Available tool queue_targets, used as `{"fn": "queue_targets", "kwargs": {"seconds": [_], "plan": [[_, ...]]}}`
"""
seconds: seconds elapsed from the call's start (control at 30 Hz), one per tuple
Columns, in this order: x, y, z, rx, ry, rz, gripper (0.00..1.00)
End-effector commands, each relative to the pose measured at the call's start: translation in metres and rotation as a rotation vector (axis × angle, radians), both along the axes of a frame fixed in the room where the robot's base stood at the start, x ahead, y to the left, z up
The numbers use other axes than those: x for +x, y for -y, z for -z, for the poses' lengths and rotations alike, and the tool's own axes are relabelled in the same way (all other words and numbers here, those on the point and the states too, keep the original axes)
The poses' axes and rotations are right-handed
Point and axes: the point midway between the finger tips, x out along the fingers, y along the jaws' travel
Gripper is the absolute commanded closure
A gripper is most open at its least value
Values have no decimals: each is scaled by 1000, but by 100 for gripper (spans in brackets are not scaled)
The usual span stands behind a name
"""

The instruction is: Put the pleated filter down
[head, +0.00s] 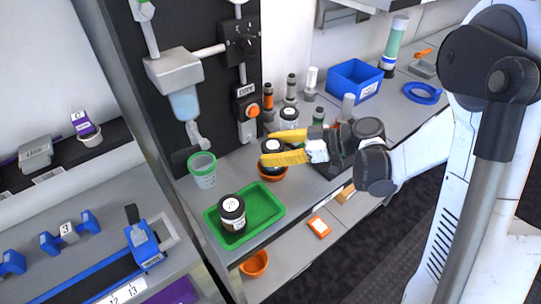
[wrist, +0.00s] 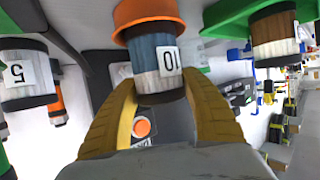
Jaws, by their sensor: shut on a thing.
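The pleated filter, a short cylinder with black end caps, blue-and-white pleats and a label 10 (wrist: 156,58), is between the yellow fingers of my gripper (wrist: 160,112). The filter is upright, right over a small orange bowl (head: 273,174), which also shows in the wrist view (wrist: 148,12). Its lower end meets the bowl's rim in the picture; I cannot tell whether it rests on the bowl's bottom.
A green tray (head: 272,203) holds another pleated filter (head: 232,213). A green-rimmed cup (head: 202,170) stands at left. A filter labelled 5 (wrist: 24,75) and several bottles stand behind. A blue bin (head: 354,82) is farther right. The dark panel (head: 215,90) bounds the bench.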

Motion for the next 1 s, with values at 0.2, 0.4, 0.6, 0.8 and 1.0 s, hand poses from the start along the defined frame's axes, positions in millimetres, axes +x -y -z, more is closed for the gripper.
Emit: {"fn": "queue_targets", "kwargs": {"seconds": [0.2, 0.4, 0.6, 0.8, 1.0], "plan": [[0, 0, 9, 0, 0, 0, 80], [0, 0, 13, 0, 0, 0, 80], [0, 0, 13, 0, 0, 0, 25], [0, 0, 13, 0, 0, 0, 25], [-2, 9, 3, 0, 0, 3, 25]]}}
